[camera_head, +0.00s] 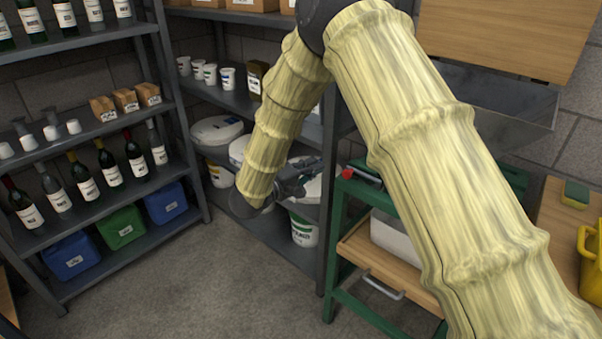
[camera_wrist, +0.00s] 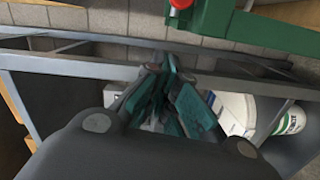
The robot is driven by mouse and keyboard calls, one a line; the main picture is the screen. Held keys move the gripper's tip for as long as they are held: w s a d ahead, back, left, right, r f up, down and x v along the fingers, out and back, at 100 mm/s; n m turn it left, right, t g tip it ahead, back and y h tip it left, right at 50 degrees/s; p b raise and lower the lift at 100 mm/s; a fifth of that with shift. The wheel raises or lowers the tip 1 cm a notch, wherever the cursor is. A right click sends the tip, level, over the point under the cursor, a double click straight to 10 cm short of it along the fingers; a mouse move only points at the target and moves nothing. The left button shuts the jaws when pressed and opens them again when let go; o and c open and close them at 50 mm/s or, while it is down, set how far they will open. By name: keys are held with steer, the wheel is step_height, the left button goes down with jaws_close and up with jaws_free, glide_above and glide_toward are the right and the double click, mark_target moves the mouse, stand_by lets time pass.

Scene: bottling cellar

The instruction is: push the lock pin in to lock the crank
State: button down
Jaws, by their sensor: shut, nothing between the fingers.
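A red knob (camera_head: 348,173), which may be the lock pin's head, sits at the left end of a short bar on top of the green stand (camera_head: 345,215). It also shows at the top edge of the wrist view (camera_wrist: 181,3), cut off by the frame. I cannot make out how far in the pin is. The crank cannot be made out; my arm covers part of the stand. My gripper (camera_head: 312,167) is left of the red knob, apart from it. In the wrist view its fingers (camera_wrist: 168,72) are shut and empty, below the knob.
A shelf frame with white tubs (camera_head: 217,130) stands behind my gripper, its grey post close by. A white and green bucket (camera_head: 303,232) is below. A bottle shelf (camera_head: 140,175) stands at left. A yellow container (camera_head: 590,255) is at right. The floor between is clear.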

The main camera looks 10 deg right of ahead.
mark_target(344, 173)
steer(key=d, duration=0.1)
steer(key=s+d, duration=0.1)
steer(key=d, duration=0.2)
steer(key=shift+s+d+f, duration=0.2)
steer(key=shift+s+f, duration=0.15)
steer(key=s+d+p, duration=0.2)
steer(key=shift+s, duration=0.35)
stand_by(0.4)
steer(key=shift+p, duration=0.3)
